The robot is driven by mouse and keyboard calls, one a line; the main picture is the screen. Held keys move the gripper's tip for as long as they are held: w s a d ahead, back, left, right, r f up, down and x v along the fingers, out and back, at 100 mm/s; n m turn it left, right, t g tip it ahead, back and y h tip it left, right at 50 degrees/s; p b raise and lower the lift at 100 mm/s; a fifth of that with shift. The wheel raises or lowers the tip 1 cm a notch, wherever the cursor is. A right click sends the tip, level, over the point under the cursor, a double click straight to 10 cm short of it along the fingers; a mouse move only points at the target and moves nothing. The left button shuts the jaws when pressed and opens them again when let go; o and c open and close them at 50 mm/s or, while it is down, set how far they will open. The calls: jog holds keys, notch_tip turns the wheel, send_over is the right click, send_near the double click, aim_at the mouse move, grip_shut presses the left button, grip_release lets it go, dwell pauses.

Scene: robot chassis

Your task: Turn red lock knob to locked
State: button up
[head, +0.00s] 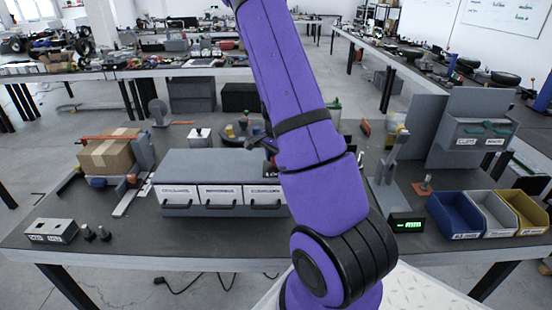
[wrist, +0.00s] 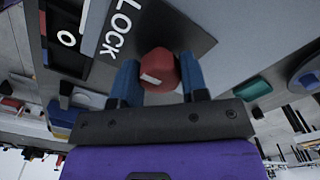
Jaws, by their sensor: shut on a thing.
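The red lock knob (wrist: 160,66) is in the wrist view, on a dark grey panel (wrist: 195,25). A short white mark shows on the knob's near side. My gripper (wrist: 160,78) has its two blue fingers on either side of the knob and is shut on it. A black label (wrist: 112,30) with white letters reading "LOCK" lies beside the knob, to the upper left.
A grey three-drawer unit (head: 220,168) stands left of my arm on the workbench. A cardboard box (head: 108,156) is farther left. Blue, white and yellow bins (head: 455,214) and a green-lit display (head: 406,224) stand at the right.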

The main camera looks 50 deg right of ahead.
jog(key=o, duration=0.9)
jog(key=shift+r, duration=0.15)
notch_tip(320, 180, up, 11)
jog(key=shift+f, duration=0.2)
dwell(0.3)
